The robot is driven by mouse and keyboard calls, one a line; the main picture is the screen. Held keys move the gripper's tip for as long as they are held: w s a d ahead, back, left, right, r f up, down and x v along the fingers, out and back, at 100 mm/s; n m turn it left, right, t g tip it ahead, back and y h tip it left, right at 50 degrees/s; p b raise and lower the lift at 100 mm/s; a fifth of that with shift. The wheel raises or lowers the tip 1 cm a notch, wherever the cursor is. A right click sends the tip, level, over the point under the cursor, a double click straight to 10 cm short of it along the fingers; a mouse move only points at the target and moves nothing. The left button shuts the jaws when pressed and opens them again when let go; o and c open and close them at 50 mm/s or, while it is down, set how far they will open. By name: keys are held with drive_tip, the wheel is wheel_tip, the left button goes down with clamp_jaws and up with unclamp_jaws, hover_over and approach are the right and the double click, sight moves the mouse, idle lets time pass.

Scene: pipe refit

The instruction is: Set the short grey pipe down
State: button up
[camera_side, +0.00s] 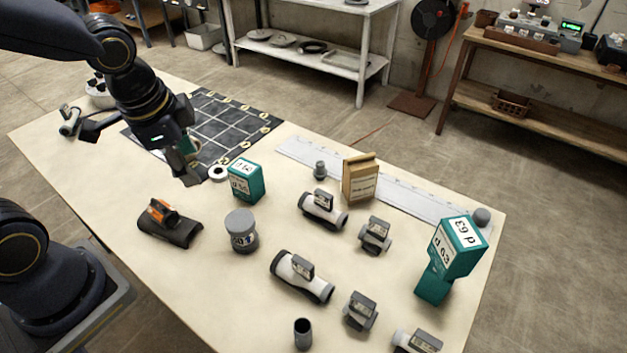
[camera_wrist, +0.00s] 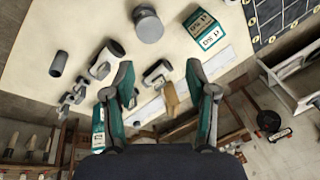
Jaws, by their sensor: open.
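A short dark grey pipe (camera_side: 303,334) stands upright on the table at the front edge of the side view. It looks open at the top. In the wrist view a dark grey cylinder (camera_wrist: 60,63), apparently this pipe, is at the upper left, well apart from the fingers. My gripper (camera_side: 191,170) is above the far left part of the table, beside the dark gridded mat. In the wrist view its two teal fingers (camera_wrist: 160,70) are spread apart and nothing is held between them.
Teal boxes (camera_side: 246,180) and (camera_side: 455,255), a grey-lidded jar (camera_side: 241,231), a black saddle fitting (camera_side: 168,225), a tan block (camera_side: 359,178) and several grey-white fittings (camera_side: 302,276) stand on the table. The gridded mat (camera_side: 228,118) is mostly clear.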

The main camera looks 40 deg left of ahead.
drive_tip(key=s+a+r+n+t+h, duration=0.1)
drive_tip(key=s+a+r+n+t, duration=0.1)
drive_tip(key=s+r+n, duration=0.3)
wheel_tip(320, 180, up, 2)
drive_tip(key=a+n, duration=0.1)
drive_tip(key=n, duration=0.1)
drive_tip(key=shift+a+r+n+t, duration=0.2)
drive_tip(key=shift+a+n+t, duration=0.1)
drive_tip(key=shift+t, duration=0.1)
